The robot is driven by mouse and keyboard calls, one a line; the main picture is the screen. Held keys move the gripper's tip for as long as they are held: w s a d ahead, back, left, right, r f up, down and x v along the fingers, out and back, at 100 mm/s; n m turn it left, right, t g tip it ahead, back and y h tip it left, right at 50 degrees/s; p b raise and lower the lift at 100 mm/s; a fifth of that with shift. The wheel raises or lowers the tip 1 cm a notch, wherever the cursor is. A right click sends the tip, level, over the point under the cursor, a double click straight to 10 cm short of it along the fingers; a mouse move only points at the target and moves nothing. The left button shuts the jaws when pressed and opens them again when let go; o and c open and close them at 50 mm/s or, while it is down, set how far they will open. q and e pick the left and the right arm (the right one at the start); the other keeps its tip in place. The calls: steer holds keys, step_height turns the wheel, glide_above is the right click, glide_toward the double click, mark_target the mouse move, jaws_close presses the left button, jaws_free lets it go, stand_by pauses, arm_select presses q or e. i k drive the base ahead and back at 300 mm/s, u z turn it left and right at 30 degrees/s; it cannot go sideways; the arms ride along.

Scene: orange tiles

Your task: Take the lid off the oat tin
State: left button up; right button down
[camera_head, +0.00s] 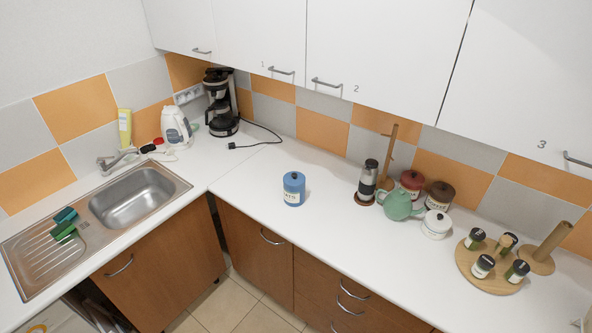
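A blue tin (293,190) with a pale label stands upright and alone on the white worktop, near the middle of the view. Its dark-knobbed lid (294,176) is on. The label is too small to read surely, so I cannot confirm that this is the oat tin. Three similar lidded tins stand further right: a red one (411,186), a brown one (439,197) and a white one (435,226). Neither of my grippers is in view.
A green teapot (399,206) and a French press (367,182) stand by the right-hand tins. A round board (470,273) holds several jars. The sink (135,195), kettle (176,127) and coffee maker (221,103) are left. The worktop around the blue tin is clear.

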mark_target(294, 179)
steer(key=z, duration=0.45)
steer(key=k, duration=0.4)
steer(key=u, duration=0.3)
steer(key=i, duration=1.15)
steer(key=z, duration=0.8)
